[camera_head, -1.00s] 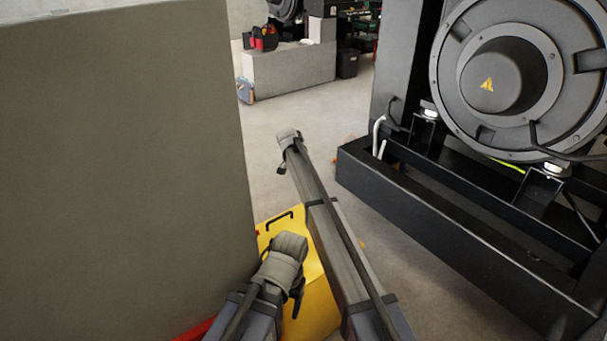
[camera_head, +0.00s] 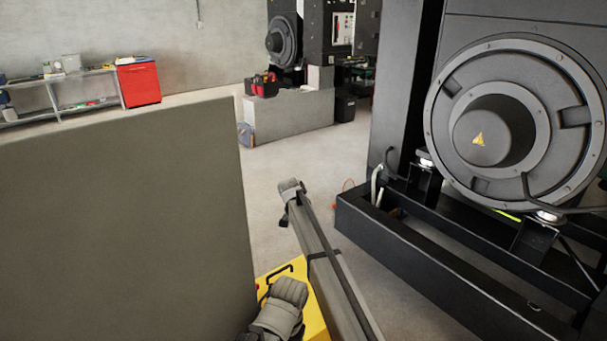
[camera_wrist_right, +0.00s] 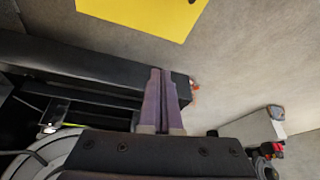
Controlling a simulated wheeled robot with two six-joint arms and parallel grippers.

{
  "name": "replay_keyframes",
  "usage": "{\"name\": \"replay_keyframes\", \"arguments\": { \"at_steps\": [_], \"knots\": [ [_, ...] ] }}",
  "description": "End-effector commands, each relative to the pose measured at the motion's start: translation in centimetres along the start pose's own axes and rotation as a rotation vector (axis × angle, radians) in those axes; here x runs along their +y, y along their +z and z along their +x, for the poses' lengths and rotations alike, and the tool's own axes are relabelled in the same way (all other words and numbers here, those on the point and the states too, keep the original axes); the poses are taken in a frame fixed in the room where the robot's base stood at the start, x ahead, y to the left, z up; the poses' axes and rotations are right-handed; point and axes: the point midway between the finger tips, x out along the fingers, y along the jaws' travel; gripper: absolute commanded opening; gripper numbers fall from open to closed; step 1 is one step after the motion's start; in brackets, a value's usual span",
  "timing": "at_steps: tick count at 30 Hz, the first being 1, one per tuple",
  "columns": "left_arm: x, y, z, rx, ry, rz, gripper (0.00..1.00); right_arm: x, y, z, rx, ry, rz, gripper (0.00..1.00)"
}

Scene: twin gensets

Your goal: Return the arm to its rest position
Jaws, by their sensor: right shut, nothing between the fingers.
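In the right wrist view, my right gripper (camera_wrist_right: 162,100) has its two fingers together, with nothing between them. They stand in front of a dark frame and the grey floor and are seen from behind. In the head view, two grey arm links of mine rise from the bottom middle, one short at the left and one long that slants up to the left. No fingers show in the head view. My left gripper is not seen in either view.
A grey wall block (camera_head: 120,220) fills the left. A black genset frame (camera_head: 440,255) with a round housing (camera_head: 515,125) stands at the right. Behind are a plinth (camera_head: 290,113), a red cabinet (camera_head: 138,84) and a shelf (camera_head: 75,90).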

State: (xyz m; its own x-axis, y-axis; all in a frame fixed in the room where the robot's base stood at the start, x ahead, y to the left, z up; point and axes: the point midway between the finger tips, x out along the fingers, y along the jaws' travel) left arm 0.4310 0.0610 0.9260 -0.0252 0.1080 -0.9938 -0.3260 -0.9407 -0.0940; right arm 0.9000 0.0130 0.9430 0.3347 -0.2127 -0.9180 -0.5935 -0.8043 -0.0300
Motion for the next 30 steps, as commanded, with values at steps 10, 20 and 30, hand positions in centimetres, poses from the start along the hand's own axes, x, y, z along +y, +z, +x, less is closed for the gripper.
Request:
{"name": "replay_keyframes", "arguments": {
  "at_steps": [10,20,30],
  "knots": [
    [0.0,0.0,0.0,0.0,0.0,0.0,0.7,23.9,9.6,-3.6,-0.185,-0.005,-0.315,0.0],
    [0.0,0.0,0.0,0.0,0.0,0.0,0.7,34.3,16.5,-6.5,-0.288,-0.069,-0.517,0.0],
    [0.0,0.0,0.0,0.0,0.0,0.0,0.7,38.2,21.9,-8.8,-0.345,-0.119,-0.674,0.0]
  ]
}}
